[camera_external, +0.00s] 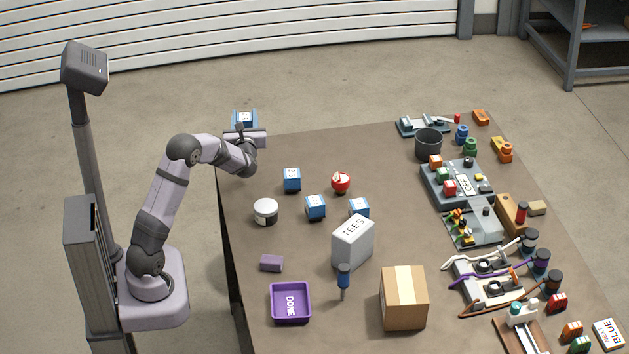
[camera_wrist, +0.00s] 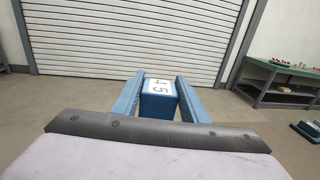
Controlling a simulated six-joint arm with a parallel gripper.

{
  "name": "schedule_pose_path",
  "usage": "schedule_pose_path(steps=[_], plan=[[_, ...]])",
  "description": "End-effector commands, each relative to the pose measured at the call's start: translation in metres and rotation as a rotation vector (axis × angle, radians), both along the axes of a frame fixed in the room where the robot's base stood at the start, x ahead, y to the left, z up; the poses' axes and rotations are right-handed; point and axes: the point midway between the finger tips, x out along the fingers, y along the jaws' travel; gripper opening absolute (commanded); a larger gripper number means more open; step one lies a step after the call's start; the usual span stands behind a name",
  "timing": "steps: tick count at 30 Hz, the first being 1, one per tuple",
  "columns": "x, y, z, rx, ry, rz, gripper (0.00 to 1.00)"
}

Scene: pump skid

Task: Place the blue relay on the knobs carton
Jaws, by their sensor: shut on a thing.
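A blue relay (camera_external: 244,118) with a white marked label is held between the jaws of my gripper (camera_external: 245,129), off the table at its far left corner. In the wrist view the same blue relay (camera_wrist: 159,103) sits between the two blue fingers of my gripper (camera_wrist: 160,84). Other blue relays stand on the table: one at the left (camera_external: 292,181), one nearer the middle (camera_external: 315,208), and one partly hidden (camera_external: 359,207) behind a grey box. A brown cardboard carton (camera_external: 404,301) stands at the near middle; no knobs label is readable on it.
A purple DONE tray (camera_external: 291,318), a purple block (camera_external: 271,263), a white-topped round can (camera_external: 265,212) and a red round thing (camera_external: 341,184) lie left. Fixtures crowd the right side.

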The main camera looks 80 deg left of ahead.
Motion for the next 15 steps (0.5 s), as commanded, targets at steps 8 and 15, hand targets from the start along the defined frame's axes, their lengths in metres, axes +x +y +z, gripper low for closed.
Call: schedule_pose_path(steps=[8, 15], plan=[[0.09, -0.07, 0.007, 0.002, -0.001, -0.179, 0.14], [0.168, -0.159, 0.018, 0.003, -0.003, -0.362, 0.14]])
